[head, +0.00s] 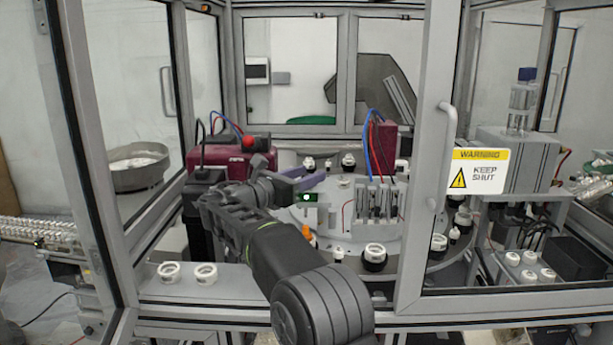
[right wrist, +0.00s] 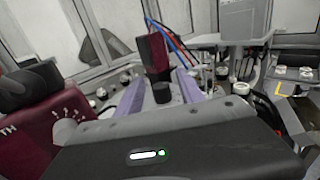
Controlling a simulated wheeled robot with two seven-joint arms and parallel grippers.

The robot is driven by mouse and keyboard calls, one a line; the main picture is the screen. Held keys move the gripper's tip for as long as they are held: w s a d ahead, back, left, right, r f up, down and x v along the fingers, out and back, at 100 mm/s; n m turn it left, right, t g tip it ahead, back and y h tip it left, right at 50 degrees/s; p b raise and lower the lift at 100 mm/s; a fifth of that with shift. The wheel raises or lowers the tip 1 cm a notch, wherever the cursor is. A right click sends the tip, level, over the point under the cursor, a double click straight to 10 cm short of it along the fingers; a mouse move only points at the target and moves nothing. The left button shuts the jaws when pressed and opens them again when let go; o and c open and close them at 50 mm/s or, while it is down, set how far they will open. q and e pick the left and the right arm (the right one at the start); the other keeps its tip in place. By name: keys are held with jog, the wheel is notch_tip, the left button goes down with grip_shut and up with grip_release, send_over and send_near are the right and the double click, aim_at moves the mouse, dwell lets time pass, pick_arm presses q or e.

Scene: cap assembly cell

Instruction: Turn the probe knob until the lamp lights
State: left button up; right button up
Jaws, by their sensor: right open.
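My right gripper (head: 312,178) reaches in over the work area in the head view, its lavender fingers pointing right and apart. In the right wrist view the open fingers (right wrist: 160,88) spread away from the camera. A short black cylinder (right wrist: 162,92), which may be the probe knob, shows between them; I cannot tell whether they touch it. A bright white dot on a small green patch (head: 305,197) shows just below the fingers in the head view; I cannot tell whether it is the lamp. My left gripper is not in view.
A maroon box with a red button (head: 248,143) stands left of the gripper. Another maroon box (head: 387,140) with blue and red wires stands behind metal fixtures (head: 376,203). White rings (head: 205,273) sit on the front ledge. A framed door with a warning sign (head: 478,171) stands right.

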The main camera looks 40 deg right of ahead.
jog(key=s+a+b, duration=0.1)
jog(key=a+b, duration=0.1)
jog(key=a, duration=0.5)
jog(key=shift+s+a, duration=0.3)
dwell(0.6)
